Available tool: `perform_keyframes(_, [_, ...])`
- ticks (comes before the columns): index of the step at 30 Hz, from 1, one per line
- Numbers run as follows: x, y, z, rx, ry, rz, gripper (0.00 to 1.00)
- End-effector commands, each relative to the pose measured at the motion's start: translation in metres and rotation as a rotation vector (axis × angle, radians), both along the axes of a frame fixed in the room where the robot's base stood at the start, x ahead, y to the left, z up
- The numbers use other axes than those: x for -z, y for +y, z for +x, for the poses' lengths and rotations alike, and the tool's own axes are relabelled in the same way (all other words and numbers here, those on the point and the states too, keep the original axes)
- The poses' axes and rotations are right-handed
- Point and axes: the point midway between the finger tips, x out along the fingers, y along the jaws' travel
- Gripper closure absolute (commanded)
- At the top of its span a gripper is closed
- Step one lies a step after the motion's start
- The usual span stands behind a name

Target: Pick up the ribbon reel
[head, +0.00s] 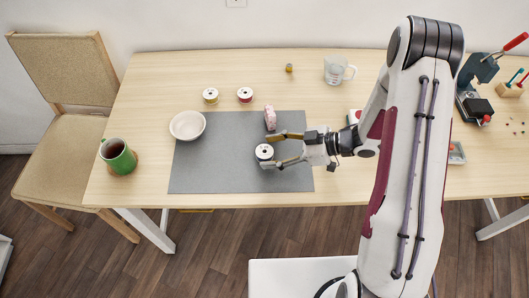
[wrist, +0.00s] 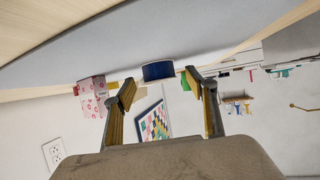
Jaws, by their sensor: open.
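A reel (head: 264,152) with a white top face stands on the grey mat (head: 215,160) in the head view. In the wrist view the reel (wrist: 157,71) shows a dark blue band and pale rims. My gripper (head: 270,151) is open, low over the mat, with one finger on each side of the reel in the head view. In the wrist view the reel appears beyond and between the fingertips of my gripper (wrist: 160,84). I cannot tell whether either finger touches it. Two more reels, one yellowish (head: 210,96) and one red (head: 245,95), stand behind the mat.
A pink patterned block (head: 270,118) stands close behind the upper finger; it also shows in the wrist view (wrist: 92,97). A white bowl (head: 187,125) sits at the mat's left edge, with a green mug (head: 117,156) further left. The mat's front left is clear.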

Motion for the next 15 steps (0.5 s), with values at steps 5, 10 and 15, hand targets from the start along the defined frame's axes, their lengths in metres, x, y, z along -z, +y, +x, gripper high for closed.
perform_keyframes(5, [0.004, 0.0085, 0.0016, 0.0, -0.001, 0.0, 0.43])
perform_keyframes(10, [0.0044, 0.009, 0.0019, 0.0, -0.001, 0.0, 0.43])
perform_keyframes(15, [0.0043, 0.0089, 0.0019, 0.0, -0.001, 0.0, 0.43])
